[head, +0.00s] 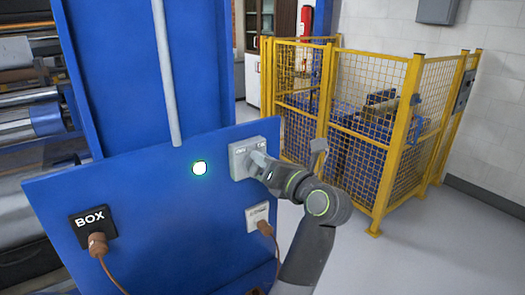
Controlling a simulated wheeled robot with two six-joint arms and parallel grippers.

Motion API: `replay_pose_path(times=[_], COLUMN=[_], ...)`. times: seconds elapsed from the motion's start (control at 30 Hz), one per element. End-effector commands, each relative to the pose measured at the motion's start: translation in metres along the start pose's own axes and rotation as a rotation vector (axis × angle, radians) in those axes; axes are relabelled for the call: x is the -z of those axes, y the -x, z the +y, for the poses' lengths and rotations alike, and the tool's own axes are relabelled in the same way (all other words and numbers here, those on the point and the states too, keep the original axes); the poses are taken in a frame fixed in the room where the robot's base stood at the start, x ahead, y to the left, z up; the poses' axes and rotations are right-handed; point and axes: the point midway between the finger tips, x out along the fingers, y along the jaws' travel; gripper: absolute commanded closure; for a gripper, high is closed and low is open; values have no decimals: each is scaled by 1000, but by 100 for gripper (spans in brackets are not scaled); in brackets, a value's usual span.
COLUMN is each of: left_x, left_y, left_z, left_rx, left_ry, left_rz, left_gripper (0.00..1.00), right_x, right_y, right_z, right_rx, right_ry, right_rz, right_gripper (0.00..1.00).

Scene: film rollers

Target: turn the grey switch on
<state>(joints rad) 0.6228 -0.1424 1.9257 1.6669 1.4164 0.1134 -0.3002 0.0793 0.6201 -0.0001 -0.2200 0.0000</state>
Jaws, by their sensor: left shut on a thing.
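The grey switch (241,149) is a light grey box with small dark lettering along its top. It is mounted on the blue panel (150,205), near the panel's upper right edge. My left gripper (257,164) is at the right part of the switch, touching it, and is shut on its lever. The gripper and wrist hide the lever, so its exact position cannot be seen. My right gripper is out of view.
A round white-green light (199,168) glows left of the switch.

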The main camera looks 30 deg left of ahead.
Motion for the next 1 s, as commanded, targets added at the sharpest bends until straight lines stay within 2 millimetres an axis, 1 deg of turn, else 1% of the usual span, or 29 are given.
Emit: replay_pose_path(times=[0.03, 0.1, 0.4, 0.63, 1.0], left_x=[-3, -3, -1, 0, 1], left_y=[0, 0, 0, 0, 0], left_z=[1, 0, -4, -6, -6], left_rx=[1, 1, 0, 0, 0], left_ry=[-40, -91, -253, -305, -317], left_rz=[1, 0, -1, -1, -1], left_gripper=[100, 100, 100, 100, 100], right_x=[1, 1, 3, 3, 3], right_y=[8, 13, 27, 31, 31], right_z=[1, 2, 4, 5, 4], right_rx=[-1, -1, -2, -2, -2], right_ry=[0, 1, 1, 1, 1], right_rz=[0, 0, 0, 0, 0], right_gripper=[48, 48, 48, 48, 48])
